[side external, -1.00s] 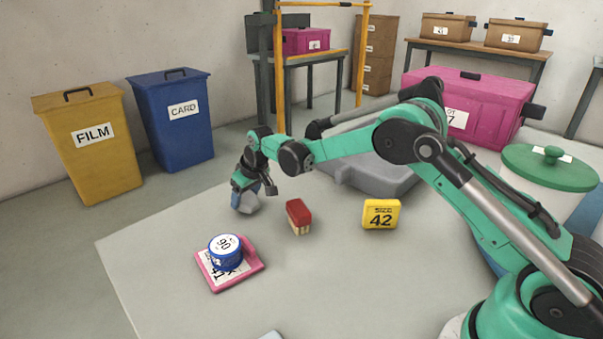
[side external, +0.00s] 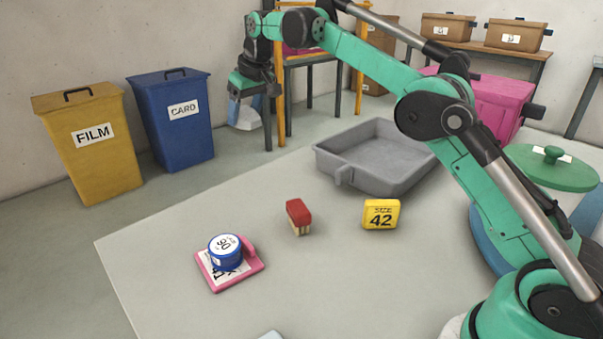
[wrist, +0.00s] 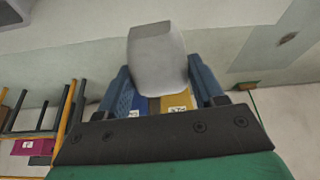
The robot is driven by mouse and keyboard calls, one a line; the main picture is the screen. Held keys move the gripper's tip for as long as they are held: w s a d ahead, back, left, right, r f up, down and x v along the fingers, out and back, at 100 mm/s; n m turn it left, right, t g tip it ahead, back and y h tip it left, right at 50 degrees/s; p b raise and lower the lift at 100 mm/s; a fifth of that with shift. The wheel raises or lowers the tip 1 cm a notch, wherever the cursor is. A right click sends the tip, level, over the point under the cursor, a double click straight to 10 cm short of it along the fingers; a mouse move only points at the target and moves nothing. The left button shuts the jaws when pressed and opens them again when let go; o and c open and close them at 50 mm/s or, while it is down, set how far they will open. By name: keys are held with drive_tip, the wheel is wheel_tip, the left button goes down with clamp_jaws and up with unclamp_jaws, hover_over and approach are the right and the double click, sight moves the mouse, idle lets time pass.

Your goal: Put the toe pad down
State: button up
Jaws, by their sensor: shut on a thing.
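My gripper (side external: 246,100) is shut on the toe pad (side external: 245,117), a pale grey rounded block. It holds the pad high, clear of the table, and in the side view the pad appears in front of the back wall, right of the blue CARD bin. In the wrist view the pad (wrist: 157,58) sits between the two blue fingers of my gripper (wrist: 161,84). Its gripped lower part is partly hidden.
On the table (side external: 330,280) are a pink board (side external: 247,265) bearing a blue "90" roll (side external: 225,250), a red-topped brush (side external: 299,215), a yellow "42" block (side external: 381,215) and an empty grey tray (side external: 375,150). FILM (side external: 85,140) and CARD (side external: 172,115) bins stand behind left.

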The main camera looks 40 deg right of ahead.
drive_tip(key=m, duration=0.1)
hover_over(294, 186)
drive_tip(key=s, duration=0.1)
wheel_tip(294, 186, down, 15)
drive_tip(key=shift+s+f, duration=0.15)
drive_tip(key=shift+f, duration=2.2)
drive_tip(key=shift+f, duration=0.15)
drive_tip(key=o, duration=1.2)
drive_tip(key=shift+o, duration=0.2)
